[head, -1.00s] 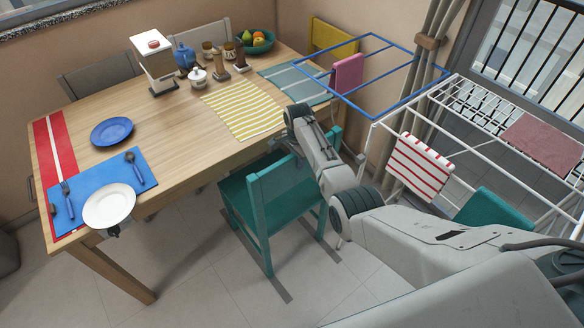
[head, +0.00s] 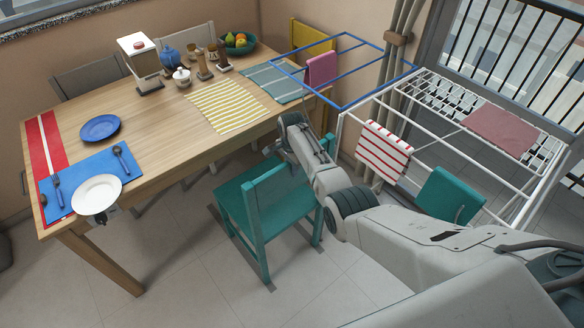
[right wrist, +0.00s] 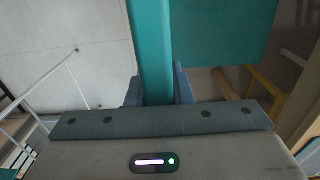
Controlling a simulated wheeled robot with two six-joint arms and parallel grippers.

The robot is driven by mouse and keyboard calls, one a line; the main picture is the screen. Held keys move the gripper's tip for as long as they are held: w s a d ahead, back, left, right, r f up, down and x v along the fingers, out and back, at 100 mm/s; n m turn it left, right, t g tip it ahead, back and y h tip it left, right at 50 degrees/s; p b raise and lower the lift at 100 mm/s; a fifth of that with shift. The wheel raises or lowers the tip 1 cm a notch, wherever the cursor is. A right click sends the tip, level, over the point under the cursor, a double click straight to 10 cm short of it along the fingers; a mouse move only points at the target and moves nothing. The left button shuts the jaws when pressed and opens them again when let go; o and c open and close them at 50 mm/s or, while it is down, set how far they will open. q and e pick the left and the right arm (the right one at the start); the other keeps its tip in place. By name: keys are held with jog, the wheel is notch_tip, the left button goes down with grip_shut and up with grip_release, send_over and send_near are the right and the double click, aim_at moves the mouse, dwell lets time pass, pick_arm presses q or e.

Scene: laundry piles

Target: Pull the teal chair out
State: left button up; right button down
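The teal chair (head: 258,215) stands at the near long side of the wooden table (head: 170,150), its back towards me and part of its seat showing beyond the table edge. My right gripper (head: 295,152) is at the top of the chair back; its arm hides part of the chair. In the right wrist view, the two fingers (right wrist: 158,92) lie on either side of a teal bar of the chair (right wrist: 152,45), close against it, with a wide teal panel to the right. My left gripper is not in view.
A white drying rack (head: 480,150) with a striped cloth (head: 383,150) and a teal cloth (head: 448,195) stands to the right. A blue rack frame (head: 345,70) is behind. Tiled floor (head: 190,260) in front of the chair is clear.

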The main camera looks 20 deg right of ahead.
jog(key=c, duration=1.3)
grip_release()
jog(key=shift+s, duration=0.15)
notch_tip(320, 180, up, 11)
jog(key=shift+d+f+b, duration=0.1)
jog(key=shift+b, duration=0.7)
